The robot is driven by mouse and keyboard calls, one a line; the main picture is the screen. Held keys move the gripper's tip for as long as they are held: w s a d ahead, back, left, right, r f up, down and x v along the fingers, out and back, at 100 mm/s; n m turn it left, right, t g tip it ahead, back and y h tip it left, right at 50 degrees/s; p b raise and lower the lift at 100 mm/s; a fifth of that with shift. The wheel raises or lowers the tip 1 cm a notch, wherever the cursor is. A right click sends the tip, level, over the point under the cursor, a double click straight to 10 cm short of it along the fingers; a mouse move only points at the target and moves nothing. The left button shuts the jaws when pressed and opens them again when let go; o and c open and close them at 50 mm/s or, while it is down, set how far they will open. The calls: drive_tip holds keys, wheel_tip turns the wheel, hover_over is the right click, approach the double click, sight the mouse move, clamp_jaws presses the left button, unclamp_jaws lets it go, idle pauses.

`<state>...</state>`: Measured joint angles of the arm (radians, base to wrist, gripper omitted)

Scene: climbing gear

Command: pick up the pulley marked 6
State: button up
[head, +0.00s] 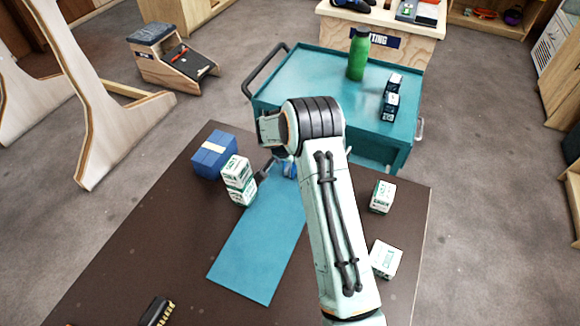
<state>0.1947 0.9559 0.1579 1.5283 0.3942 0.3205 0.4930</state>
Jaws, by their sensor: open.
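I cannot make out a pulley marked 6, and no number 6 can be read in the head view. A small blue thing (288,168) shows at the far end of the blue mat (250,245), partly hidden by my arm; I cannot tell whether it is a pulley. My gripper (268,170) is mostly hidden behind my own wrist. One dark finger shows low over the far end of the mat, just left of the blue thing and right of the stacked boxes. The gripper is open, and I see nothing held in it.
Two stacked white-green boxes (238,182) and a blue box (214,155) stand left of the gripper on the dark table (150,230). White boxes lie at right (382,196) and nearer (386,259). A brush (157,311) lies in front. A teal cart (310,85) with a green bottle (358,55) stands behind.

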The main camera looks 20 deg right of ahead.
clamp_jaws()
idle(0.3)
